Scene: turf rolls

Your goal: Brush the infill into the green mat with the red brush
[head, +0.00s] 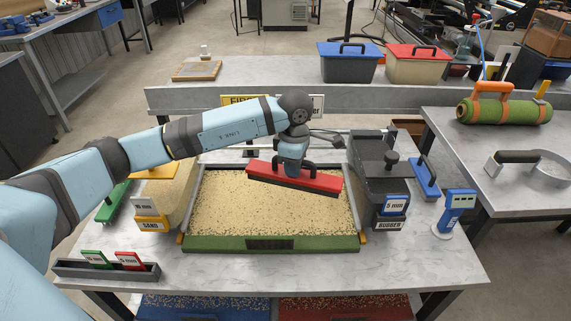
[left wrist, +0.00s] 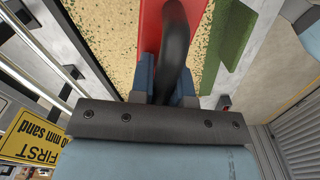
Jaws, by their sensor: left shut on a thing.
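The red brush (head: 296,177) is a long red block with dark bristles and a black handle. My left gripper (head: 291,160) is shut on its handle, near the far middle of the mat. In the left wrist view the blue fingers (left wrist: 166,90) close around the black handle (left wrist: 175,45) above the red block (left wrist: 150,22). The green mat (head: 215,243) lies in a tray on the table, its green front edge showing. Sandy infill (head: 240,215) covers nearly all its top. I cannot tell whether the bristles touch the infill. My right gripper is not in view.
A yellow-labelled SAND bin (head: 152,223) stands left of the mat. A dark RUBBER bin (head: 378,180) stands to the right, with a blue-handled tool (head: 425,176) and a blue gauge (head: 457,205) beyond. A grey card tray (head: 107,269) sits at front left. The front right table is clear.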

